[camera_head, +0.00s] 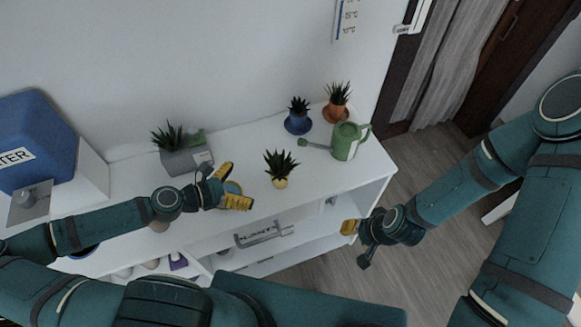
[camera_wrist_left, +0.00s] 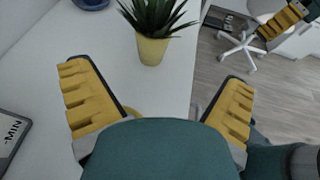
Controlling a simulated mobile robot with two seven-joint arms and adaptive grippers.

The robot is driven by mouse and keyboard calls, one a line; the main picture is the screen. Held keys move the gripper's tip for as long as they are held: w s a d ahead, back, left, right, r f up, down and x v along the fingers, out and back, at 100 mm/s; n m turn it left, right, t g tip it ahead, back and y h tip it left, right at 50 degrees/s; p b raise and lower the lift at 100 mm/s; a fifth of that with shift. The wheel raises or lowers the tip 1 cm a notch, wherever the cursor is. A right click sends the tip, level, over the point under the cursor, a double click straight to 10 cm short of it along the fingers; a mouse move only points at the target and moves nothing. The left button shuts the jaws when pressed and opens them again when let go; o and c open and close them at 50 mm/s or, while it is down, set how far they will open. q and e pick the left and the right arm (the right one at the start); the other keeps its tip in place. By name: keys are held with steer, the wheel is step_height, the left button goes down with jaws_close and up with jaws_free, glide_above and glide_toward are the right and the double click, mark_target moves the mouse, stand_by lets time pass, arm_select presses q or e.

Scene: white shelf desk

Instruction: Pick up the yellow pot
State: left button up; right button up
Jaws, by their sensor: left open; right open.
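The yellow pot (camera_head: 280,183) holds a spiky green plant and stands upright on the white shelf top, near its front edge. It also shows in the left wrist view (camera_wrist_left: 152,50), ahead of and between the fingers. My left gripper (camera_head: 236,186) is open and empty, a short way left of the pot and apart from it. Its two yellow fingers are spread wide in the left wrist view (camera_wrist_left: 160,105). My right gripper (camera_head: 354,240) is open, off the front right edge of the shelf, away from the pot.
A green watering can (camera_head: 347,142) stands right of the pot. A blue pot (camera_head: 298,123) and an orange pot (camera_head: 336,113) stand behind it. A grey planter (camera_head: 184,160) sits behind my left gripper. The white shelf top (camera_head: 240,150) is clear around the yellow pot.

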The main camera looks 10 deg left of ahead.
mark_target(272, 173)
arm_select(q)
steer(key=shift+n, duration=0.3)
steer(key=x, duration=0.7)
steer(key=shift+w+a, duration=0.1)
steer(key=shift+w, duration=0.45)
steer(key=shift+f+x, duration=0.15)
steer(key=shift+x, duration=1.3)
steer(key=shift+f+x, duration=0.15)
steer(key=shift+x, duration=1.25)
steer(key=shift+s, duration=0.1)
steer(key=c, duration=1.4)
